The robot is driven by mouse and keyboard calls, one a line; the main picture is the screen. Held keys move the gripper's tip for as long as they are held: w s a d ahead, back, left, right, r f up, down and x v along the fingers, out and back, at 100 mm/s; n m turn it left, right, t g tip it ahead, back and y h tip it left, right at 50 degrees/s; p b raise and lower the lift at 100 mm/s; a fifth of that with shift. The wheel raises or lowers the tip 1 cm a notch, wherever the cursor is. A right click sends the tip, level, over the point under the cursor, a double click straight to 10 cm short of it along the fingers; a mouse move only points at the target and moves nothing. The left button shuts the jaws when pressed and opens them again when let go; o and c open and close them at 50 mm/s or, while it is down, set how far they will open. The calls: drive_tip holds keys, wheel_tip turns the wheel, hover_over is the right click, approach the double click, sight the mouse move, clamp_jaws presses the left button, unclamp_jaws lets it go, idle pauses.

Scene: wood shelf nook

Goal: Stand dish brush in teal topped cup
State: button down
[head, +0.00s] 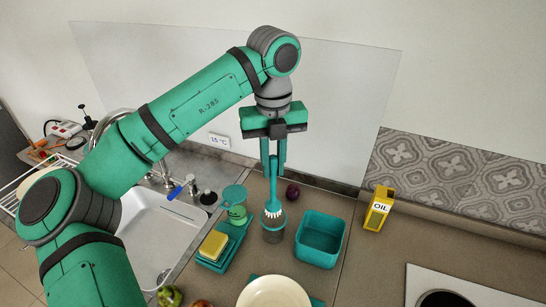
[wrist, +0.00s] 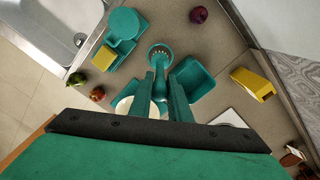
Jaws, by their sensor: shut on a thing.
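My gripper (head: 274,163) is shut on the upper handle of the teal dish brush (head: 273,184); its fingers also show in the wrist view (wrist: 164,82). The brush hangs upright, with its pale bristles down. Directly below is a greyish, see-through cup (head: 273,234) with a teal rim. The bristle end overlaps the cup's mouth in the head view, and the round teal rim surrounds the brush head in the wrist view (wrist: 160,48). I cannot tell how deep the bristles sit or whether they touch the cup.
A teal square bin (head: 320,240) stands close right of the cup. Left are a green container with a flat teal top (head: 235,198) and a yellow sponge (head: 213,245) on a teal tray. A purple onion (head: 292,191) lies behind, a white plate (head: 273,293) in front, an oil can (head: 378,208) farther right.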

sight(273, 155)
drive_tip(key=shift+f, duration=3.75)
drive_tip(key=c, duration=1.6)
unclamp_jaws()
drive_tip(key=shift+r, duration=0.1)
wheel_tip(273, 155, up, 11)
drive_tip(key=shift+f, duration=0.2)
